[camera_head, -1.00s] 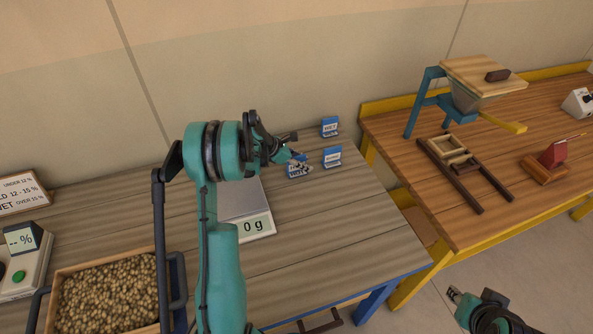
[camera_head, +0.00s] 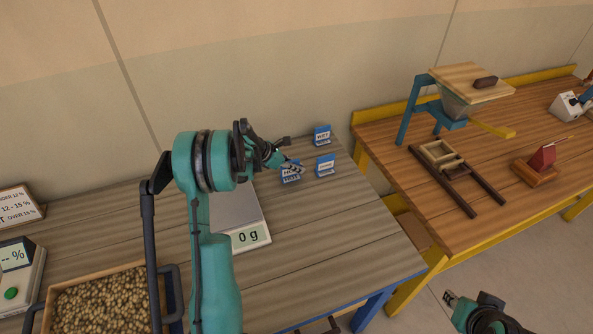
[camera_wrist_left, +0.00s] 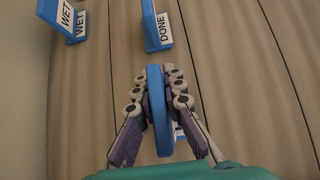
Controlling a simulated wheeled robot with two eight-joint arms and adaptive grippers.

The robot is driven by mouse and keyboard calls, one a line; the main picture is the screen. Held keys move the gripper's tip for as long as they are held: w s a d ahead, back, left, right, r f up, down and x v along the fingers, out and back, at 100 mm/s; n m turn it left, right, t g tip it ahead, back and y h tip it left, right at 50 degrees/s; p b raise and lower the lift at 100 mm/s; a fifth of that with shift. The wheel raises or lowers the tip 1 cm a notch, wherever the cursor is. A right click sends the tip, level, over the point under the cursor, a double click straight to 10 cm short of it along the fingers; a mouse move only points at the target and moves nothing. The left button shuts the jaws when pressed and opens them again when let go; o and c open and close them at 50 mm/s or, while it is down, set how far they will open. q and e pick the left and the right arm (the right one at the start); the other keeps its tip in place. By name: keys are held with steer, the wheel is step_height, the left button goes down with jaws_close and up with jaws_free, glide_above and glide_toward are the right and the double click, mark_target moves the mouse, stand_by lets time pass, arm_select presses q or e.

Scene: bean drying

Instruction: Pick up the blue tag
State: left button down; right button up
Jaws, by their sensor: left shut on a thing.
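Several small blue tags with white labels stand near the back right of the grey wooden table. My left gripper (camera_head: 292,166) is shut on the nearest-left blue tag (camera_head: 290,176). In the left wrist view the fingers close on both sides of this held tag (camera_wrist_left: 158,112), seen edge on; its lettering is not readable. The DONE tag (camera_head: 325,166) stands just right of it and also shows in the wrist view (camera_wrist_left: 155,25). The WET tag (camera_head: 322,136) stands farther back. My right gripper (camera_head: 450,297) is low at the right, away from the tags.
A scale (camera_head: 250,238) reading 0 g lies behind my left arm. A tray of beans (camera_head: 70,282), a meter (camera_head: 18,270) and a sign (camera_head: 18,208) are at the left. A brown bench (camera_head: 400,165) with a hopper (camera_head: 460,100) stands right. The grey table's front right is clear.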

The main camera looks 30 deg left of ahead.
arm_select(q)
step_height(320, 180, up, 2)
steer(key=shift+r, duration=0.1)
steer(key=s+d+r+p, duration=0.2)
steer(key=s+d+r, duration=0.3)
steer(key=d, duration=0.5)
steer(key=shift+s+d+r, duration=0.15)
steer(key=shift+d+r, duration=0.1)
steer(key=shift+r, duration=0.55)
